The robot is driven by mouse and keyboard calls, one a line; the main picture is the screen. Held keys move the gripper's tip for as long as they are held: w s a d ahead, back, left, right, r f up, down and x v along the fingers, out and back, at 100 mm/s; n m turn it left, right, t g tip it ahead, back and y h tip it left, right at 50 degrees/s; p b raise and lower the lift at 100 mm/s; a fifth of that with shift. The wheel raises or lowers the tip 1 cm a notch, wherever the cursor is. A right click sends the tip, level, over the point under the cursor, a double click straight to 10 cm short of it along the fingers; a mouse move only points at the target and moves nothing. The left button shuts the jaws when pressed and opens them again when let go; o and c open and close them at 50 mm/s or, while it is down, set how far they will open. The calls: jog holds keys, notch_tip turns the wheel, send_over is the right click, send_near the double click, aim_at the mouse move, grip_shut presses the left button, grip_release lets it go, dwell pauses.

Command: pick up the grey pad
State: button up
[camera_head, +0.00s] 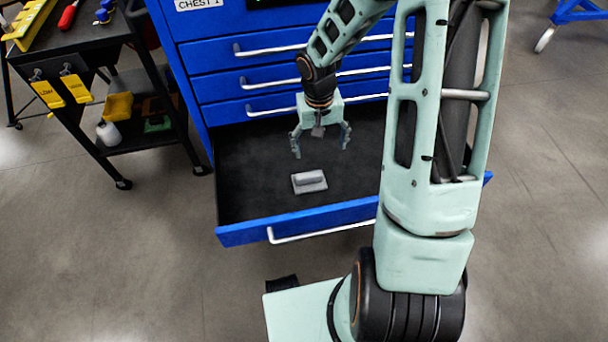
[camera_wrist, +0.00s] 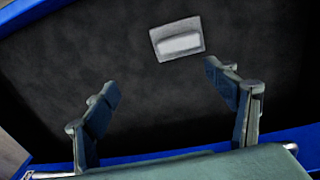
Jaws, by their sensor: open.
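The grey pad (camera_head: 309,181) is a small rectangular block with a raised bar on top. It lies on the dark floor of the open blue drawer (camera_head: 240,236), near the drawer's front. In the wrist view the grey pad (camera_wrist: 178,40) shows at the top, beyond the fingertips and nearer the right finger. My gripper (camera_head: 320,153) is open and empty, above the drawer and a little behind the pad in the head view. Its two fingers (camera_wrist: 163,82) are spread wide in the wrist view, with bare drawer floor between them.
The blue chest (camera_head: 220,60) with several closed drawers stands behind the open one. A black cart (camera_head: 100,120) with tools, yellow tags and a yellow bin stands at left. My arm hides the drawer's right part. The rest of the drawer floor in view looks clear.

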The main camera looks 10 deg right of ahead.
jog(key=s+a+f, duration=0.2)
jog(key=b, duration=0.2)
send_over(309, 174)
jog(key=s, duration=0.1)
jog(key=shift+y, duration=0.3)
notch_tip(309, 174, down, 5)
jog(key=shift+s+d+r, duration=0.1)
jog(key=shift+d+r, duration=0.05)
jog(key=f+b, duration=0.1)
jog(key=f, duration=0.1)
jog(key=w+f+b, duration=0.1)
jog(key=f, duration=0.2)
jog(key=shift+w+f, duration=0.1)
jog(key=shift+f, duration=0.2)
jog(key=c, duration=1.7)
